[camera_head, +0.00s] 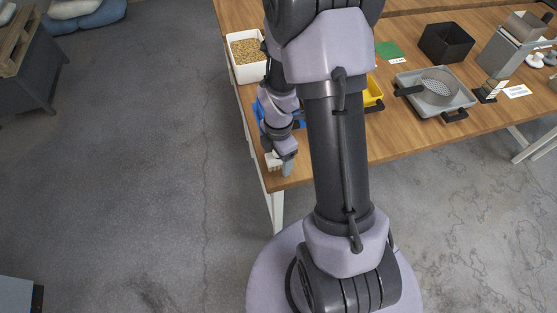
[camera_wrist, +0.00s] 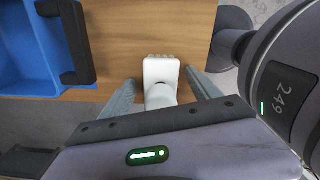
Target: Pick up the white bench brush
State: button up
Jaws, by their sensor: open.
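The white bench brush (camera_wrist: 161,72) lies on the wooden table close to its edge; the wrist view shows its block end and a rounded part nearer my gripper. My gripper (camera_wrist: 160,78) is open, with one finger on each side of the brush and a visible gap on both sides. In the head view the brush (camera_head: 272,161) shows as a small white patch at the table's near left corner, partly hidden by my gripper (camera_head: 283,165).
A blue tray (camera_wrist: 30,50) with a dark handle sits to the left in the wrist view. In the head view, a white bin of pellets (camera_head: 243,72), a yellow tray (camera_head: 373,92), a grey tray with a sieve (camera_head: 462,101) and a black box (camera_head: 446,43) stand on the table.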

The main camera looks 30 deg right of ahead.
jog(key=shift+r, duration=0.15)
grip_shut()
jog(key=shift+r, duration=0.1)
jog(key=shift+r+p, duration=0.3)
jog(key=r+p, duration=0.1)
jog(key=r, duration=0.2)
jog(key=shift+s+d+p, duration=0.2)
jog(key=shift+s+p, duration=0.15)
jog(key=s+d+r+p, duration=0.1)
jog(key=s+d+p, duration=0.1)
jog(key=s+d, duration=0.6)
jog(key=s, duration=0.4)
jog(key=shift+s+d, duration=0.25)
jog(key=shift+d, duration=0.15)
jog(key=shift+r, duration=0.1)
